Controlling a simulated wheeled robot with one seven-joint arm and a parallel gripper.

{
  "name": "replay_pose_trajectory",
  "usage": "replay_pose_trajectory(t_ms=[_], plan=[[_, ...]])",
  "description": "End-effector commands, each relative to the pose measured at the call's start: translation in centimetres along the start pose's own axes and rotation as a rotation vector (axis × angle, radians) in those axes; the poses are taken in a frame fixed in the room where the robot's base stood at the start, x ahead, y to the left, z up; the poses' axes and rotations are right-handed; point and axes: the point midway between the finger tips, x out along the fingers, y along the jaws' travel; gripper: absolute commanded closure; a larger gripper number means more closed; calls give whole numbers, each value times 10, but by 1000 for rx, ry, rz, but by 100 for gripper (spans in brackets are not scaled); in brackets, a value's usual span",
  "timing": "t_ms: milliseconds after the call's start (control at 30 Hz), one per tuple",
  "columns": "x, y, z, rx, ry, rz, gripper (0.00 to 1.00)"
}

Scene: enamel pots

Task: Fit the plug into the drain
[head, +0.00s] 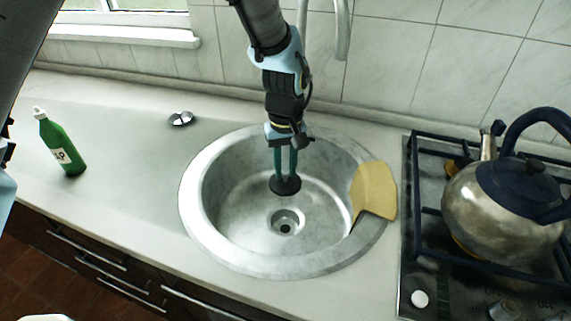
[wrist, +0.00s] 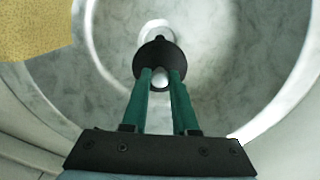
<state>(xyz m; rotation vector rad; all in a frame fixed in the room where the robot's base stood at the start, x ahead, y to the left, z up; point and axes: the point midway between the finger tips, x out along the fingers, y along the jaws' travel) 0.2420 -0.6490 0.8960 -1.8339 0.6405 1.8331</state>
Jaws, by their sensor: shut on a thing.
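The black round plug (head: 285,187) is held in my gripper (head: 286,172), whose green fingers are shut on it. In the head view it hangs inside the sink bowl, above and slightly behind the drain (head: 286,224). The drain is a round metal fitting with a dark centre in the sink floor. In the wrist view the plug (wrist: 157,58) sits at the tips of the green fingers (wrist: 160,76) and partly covers the bright drain area (wrist: 156,27) behind it. The plug is apart from the drain.
The round metal sink (head: 203,229) is set in a pale counter (head: 110,150). A yellow cloth (head: 375,190) drapes over its right rim. A green bottle (head: 62,146) and a small metal item (head: 181,119) stand left. A kettle (head: 503,210) sits on the stove at right.

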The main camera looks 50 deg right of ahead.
Motion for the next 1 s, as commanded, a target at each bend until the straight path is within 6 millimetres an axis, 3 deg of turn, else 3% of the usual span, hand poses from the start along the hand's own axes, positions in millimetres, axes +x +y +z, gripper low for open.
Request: replay_pose_trajectory(t_ms=[100,1000], plan=[[19,0,0,0,-1,-1,100],[117,0,0,0,0,0,100]])
